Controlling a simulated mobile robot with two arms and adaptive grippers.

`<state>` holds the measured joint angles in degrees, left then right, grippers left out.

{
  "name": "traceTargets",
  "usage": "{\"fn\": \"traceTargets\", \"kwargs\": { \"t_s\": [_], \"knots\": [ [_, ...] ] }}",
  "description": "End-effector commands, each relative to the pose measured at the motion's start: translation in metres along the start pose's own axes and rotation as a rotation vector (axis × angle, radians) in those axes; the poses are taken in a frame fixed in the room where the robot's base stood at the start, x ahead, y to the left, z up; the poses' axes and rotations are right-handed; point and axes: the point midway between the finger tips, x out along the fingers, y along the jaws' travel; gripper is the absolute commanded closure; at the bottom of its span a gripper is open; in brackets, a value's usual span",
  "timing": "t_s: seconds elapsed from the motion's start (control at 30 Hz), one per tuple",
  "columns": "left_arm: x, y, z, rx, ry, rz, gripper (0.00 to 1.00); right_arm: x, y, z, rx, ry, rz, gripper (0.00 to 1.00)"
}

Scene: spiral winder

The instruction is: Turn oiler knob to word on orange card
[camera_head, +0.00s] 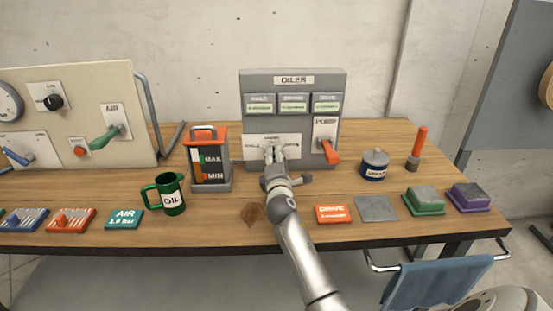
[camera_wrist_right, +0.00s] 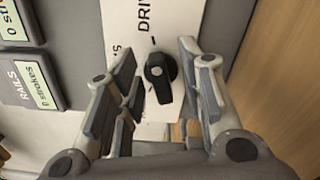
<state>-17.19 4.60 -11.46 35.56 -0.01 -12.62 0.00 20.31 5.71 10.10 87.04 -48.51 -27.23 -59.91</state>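The grey oiler box (camera_head: 292,84) stands at the back middle of the table. Its white dial plate is partly covered by my right gripper (camera_head: 274,156). In the right wrist view the black oiler knob (camera_wrist_right: 160,77) sits between the two open fingers of my right gripper (camera_wrist_right: 158,68), with visible gaps on both sides. The word DRIVE is partly visible on the plate (camera_wrist_right: 143,22) above the knob. The orange card (camera_head: 333,214) lies on the table in front of the box and reads DRIVE, with smaller text below. My left gripper is out of view.
A red pump lever (camera_head: 331,152) sticks out right of the dial plate. An oil tank (camera_head: 209,160) and a green OIL mug (camera_head: 171,195) stand left of my right arm. A blue-grey pot (camera_head: 374,165) stands to the right. A brown patch (camera_head: 252,213) lies near the front.

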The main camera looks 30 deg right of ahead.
Motion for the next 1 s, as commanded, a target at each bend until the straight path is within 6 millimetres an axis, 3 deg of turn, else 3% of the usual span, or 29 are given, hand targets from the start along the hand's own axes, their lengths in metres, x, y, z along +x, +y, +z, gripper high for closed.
{"fn": "traceTargets", "kwargs": {
  "t_s": [0.23, 0.37, 0.8, 1.0],
  "knots": [
    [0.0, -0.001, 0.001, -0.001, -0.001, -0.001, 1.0, -0.002, 0.001, 0.0, -0.002, 0.0, 0.002, 0.64],
    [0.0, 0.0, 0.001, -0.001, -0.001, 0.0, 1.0, -0.013, 0.0, 0.0, -0.003, 0.001, 0.003, 0.64],
    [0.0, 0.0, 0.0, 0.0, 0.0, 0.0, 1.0, -0.092, 0.0, -0.001, 0.0, 0.002, 0.0, 0.64],
    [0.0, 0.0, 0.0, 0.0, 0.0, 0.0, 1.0, -0.115, 0.0, 0.0, -0.001, 0.0, 0.0, 0.64]
  ]
}}
